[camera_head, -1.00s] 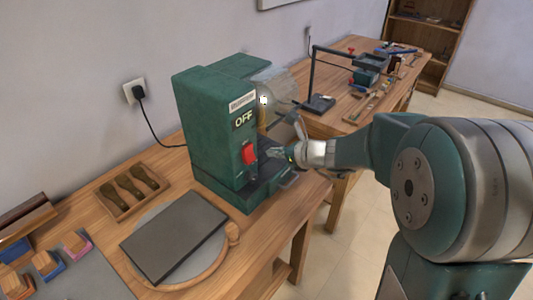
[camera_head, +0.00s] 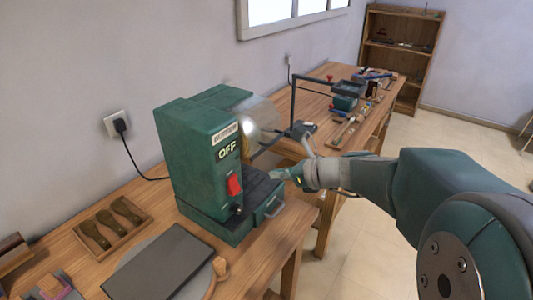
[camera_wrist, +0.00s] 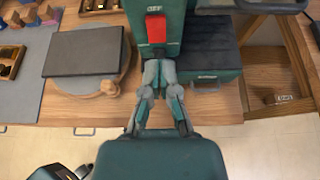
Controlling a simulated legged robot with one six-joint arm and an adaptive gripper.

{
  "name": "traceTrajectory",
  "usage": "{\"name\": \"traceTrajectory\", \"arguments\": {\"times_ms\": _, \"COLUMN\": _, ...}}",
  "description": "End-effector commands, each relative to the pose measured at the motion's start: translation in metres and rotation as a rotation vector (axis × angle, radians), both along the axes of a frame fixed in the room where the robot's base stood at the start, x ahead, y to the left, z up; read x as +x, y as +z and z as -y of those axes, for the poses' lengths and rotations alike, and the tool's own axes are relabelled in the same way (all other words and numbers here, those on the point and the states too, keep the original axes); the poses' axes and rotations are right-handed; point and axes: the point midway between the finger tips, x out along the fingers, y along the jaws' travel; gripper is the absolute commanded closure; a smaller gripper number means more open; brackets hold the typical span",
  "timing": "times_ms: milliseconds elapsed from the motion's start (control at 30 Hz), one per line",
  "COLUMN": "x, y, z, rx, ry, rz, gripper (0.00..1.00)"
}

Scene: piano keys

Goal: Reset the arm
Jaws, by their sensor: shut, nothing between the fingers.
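My gripper (camera_head: 283,174) is shut and empty. In the head view it is in the air at the right side of the green machine (camera_head: 188,165), close to its front. The machine has an "OFF" label, a red switch (camera_head: 234,185) and a clear round guard (camera_head: 262,118). In the wrist view my gripper (camera_wrist: 160,68) points at the machine's front, with its fingertips just below the red switch (camera_wrist: 156,29). I cannot tell from this view whether they touch the machine. My arm reaches in from the right in the head view.
The machine stands on a wooden table (camera_head: 275,240) with a dark slab (camera_head: 160,262) on a round board and a tray of wooden-handled tools (camera_head: 112,225). A second table (camera_head: 375,130) with a clamp stand and tools is behind. A shelf (camera_head: 400,55) stands at the back.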

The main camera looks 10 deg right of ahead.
Motion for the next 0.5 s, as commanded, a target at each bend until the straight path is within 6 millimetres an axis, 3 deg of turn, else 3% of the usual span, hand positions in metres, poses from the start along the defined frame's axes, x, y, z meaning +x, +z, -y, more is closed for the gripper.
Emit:
{"name": "traceTrajectory", "arguments": {"times_ms": 167, "x": -0.014, "y": 0.003, "z": -0.008, "rx": -0.090, "ry": 0.073, "rz": 0.042, "gripper": 1.00}}
{"name": "traceTrajectory", "arguments": {"times_ms": 333, "x": -0.070, "y": 0.004, "z": -0.029, "rx": -0.447, "ry": 0.376, "rz": 0.209, "gripper": 1.00}}
{"name": "traceTrajectory", "arguments": {"times_ms": 500, "x": -0.128, "y": -0.001, "z": -0.031, "rx": -0.844, "ry": 0.733, "rz": 0.401, "gripper": 1.00}}
